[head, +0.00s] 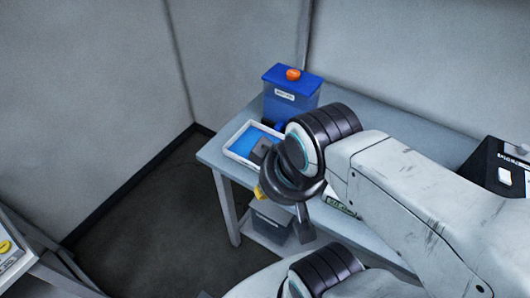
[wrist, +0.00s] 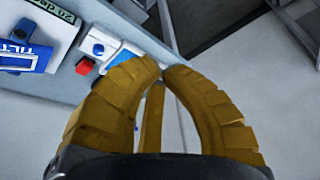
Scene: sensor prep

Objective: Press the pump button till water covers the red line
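A blue tank (head: 291,97) with an orange-red round knob (head: 293,74) on its lid and a white label stands on the grey table. In front of it is a white-rimmed tray (head: 232,150) with a bright blue surface inside. I cannot tell which part is the pump button, and I make out no red line. My gripper (head: 260,192) is in front of the tray, partly hidden by my wrist. In the wrist view its yellow-brown fingers (wrist: 163,68) curve together with tips nearly meeting and nothing seen between them. A small red block (wrist: 85,66) lies beyond them to the left.
The grey table (head: 213,155) ends at its left edge, with open floor beyond. A dark bin (head: 271,222) sits below it. A black item (head: 490,165) stands at the right. A panel with a yellow button (head: 5,246) is at lower left. A white-and-blue lettered object (wrist: 22,58) shows at left.

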